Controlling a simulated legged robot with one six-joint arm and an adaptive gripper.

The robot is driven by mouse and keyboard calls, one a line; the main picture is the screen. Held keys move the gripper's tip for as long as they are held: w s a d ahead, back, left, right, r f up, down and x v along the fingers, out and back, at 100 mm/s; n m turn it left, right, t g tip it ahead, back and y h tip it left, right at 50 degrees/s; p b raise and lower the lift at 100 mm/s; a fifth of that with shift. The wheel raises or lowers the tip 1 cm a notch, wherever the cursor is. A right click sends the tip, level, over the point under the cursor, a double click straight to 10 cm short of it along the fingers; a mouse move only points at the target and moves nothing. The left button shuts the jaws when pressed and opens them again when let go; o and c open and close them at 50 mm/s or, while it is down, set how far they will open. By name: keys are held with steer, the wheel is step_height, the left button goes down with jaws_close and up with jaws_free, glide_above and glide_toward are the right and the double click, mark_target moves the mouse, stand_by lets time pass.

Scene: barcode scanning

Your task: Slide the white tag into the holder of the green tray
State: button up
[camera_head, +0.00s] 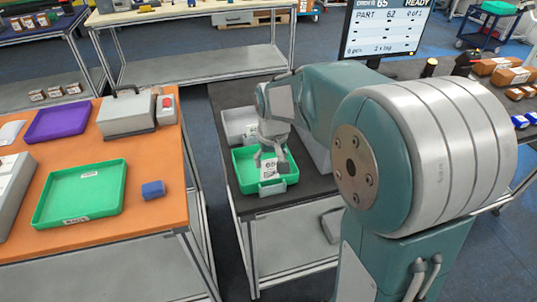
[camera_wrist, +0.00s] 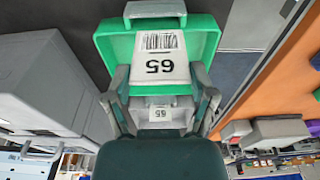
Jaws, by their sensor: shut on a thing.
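A green tray (camera_head: 248,182) stands on the dark table, with a grey holder (camera_head: 275,188) on its near side. In the wrist view the tray (camera_wrist: 112,44) lies behind the tag and the holder (camera_wrist: 156,9) is at the top edge. My gripper (camera_head: 267,161) is over the tray, pointing down. In the wrist view my gripper (camera_wrist: 160,78) is shut on the white tag (camera_wrist: 160,62), which shows a barcode and an upside-down "65". The tag is apart from the holder in the picture; its height above the tray floor is unclear.
Grey boxes (camera_head: 239,122) stand behind and right of the tray; one has a small "65" label (camera_wrist: 157,113). The orange table (camera_head: 150,222) at left holds another green tray (camera_head: 78,190), a purple tray (camera_head: 57,123) and a blue block (camera_head: 153,189). A monitor (camera_head: 386,30) stands behind.

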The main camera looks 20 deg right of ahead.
mark_target(272, 169)
steer(key=shift+d+f, duration=0.5)
steer(key=shift+f, duration=0.55)
steer(key=shift+a+f, duration=0.35)
steer(key=shift+f, duration=0.1)
steer(key=shift+c, duration=0.9)
steer(key=shift+a+f, duration=0.1)
steer(key=shift+f, duration=0.05)
steer(key=shift+s+d, duration=0.1)
steer(key=shift+d, duration=0.1)
steer(key=o, duration=0.8)
steer(key=shift+f, duration=0.1)
